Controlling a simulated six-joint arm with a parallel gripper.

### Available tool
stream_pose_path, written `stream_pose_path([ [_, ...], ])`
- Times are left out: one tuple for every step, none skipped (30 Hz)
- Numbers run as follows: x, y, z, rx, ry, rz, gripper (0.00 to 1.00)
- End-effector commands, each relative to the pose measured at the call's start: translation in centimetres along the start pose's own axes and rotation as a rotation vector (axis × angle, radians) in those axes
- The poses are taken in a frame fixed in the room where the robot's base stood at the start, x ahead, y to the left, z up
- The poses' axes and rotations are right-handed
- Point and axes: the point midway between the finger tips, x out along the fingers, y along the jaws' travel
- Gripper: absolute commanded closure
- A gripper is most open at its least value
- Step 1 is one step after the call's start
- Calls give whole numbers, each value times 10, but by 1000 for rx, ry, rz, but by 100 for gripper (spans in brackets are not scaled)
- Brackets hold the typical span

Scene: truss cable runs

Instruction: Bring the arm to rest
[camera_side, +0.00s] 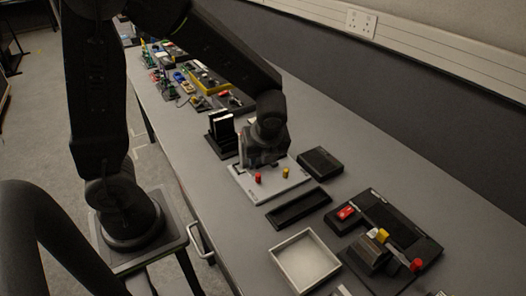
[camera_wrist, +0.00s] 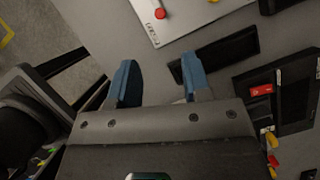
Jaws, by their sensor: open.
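My gripper (camera_wrist: 160,84) shows two blue fingers spread apart in the wrist view, with only bare grey table between them. In the side view, my gripper (camera_side: 262,160) hangs over the back part of a light grey board, and its fingertips are hard to make out. The board (camera_side: 250,188) carries a red peg (camera_side: 258,177) and a yellow peg (camera_side: 285,172). In the wrist view, the board (camera_wrist: 195,15) lies beyond the fingertips, with its red peg (camera_wrist: 160,13) near the top edge. Nothing is held.
A black tray (camera_side: 298,208), a black box (camera_side: 321,162), an open pale tray (camera_side: 305,262) and a black fixture (camera_side: 410,240) with a red block (camera_side: 346,212) crowd the near bench. A black rack (camera_side: 222,130) stands behind my gripper. Bare bench (camera_side: 400,180) lies along the wall side.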

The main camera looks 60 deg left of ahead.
Motion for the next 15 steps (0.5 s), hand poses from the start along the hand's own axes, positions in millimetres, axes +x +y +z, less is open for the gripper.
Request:
stream_pose_path([
  [-5,0,0,1,-1,-1,56],
  [-7,0,0,1,-1,-1,56],
  [-9,0,0,1,0,-1,56],
  [-10,0,0,1,0,-1,56],
  [-11,0,0,1,0,0,56],
  [-11,0,0,1,1,0,56],
  [-11,0,0,1,1,1,56],
  [-11,0,0,1,1,1,56],
  [-11,0,0,1,1,1,56],
  [-11,0,0,1,1,1,56],
  [-11,0,0,1,1,1,56],
  [-11,0,0,1,0,1,56],
  [-11,0,0,1,0,1,56],
  [-11,0,0,-2,1,0,56],
  [-13,1,0,-14,2,-2,56],
])
